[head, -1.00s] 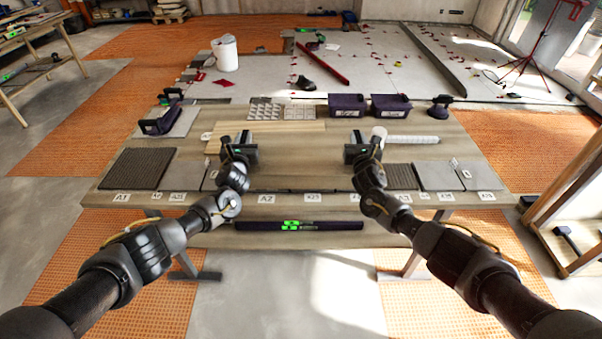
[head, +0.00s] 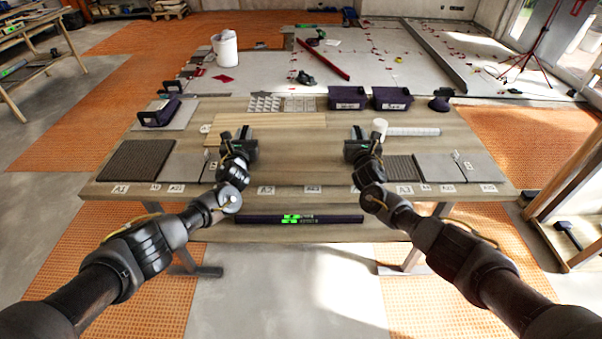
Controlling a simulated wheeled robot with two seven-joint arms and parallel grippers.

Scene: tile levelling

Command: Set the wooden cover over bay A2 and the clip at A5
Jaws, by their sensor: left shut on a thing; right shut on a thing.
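My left gripper (head: 239,147) and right gripper (head: 360,147) are over the front middle of the table, level with each other. Both are shut, apparently on opposite ends of the wooden cover (head: 300,166). The cover's brown wood blends with the table, so its edges and its height above bay A2 are hard to tell. The A2 label (head: 266,190) lies at the front edge, just right of my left gripper. A small upright clip-like piece (head: 457,156) stands at the right-hand grey tiles; its exact form and the A5 label are too small to tell.
A pale wooden board (head: 275,124) lies behind the grippers. Dark bins (head: 347,98) stand at the back. A white cup (head: 380,126) stands close behind my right gripper. A dark ribbed tile (head: 136,160) lies left. A level (head: 300,219) lies below the front edge.

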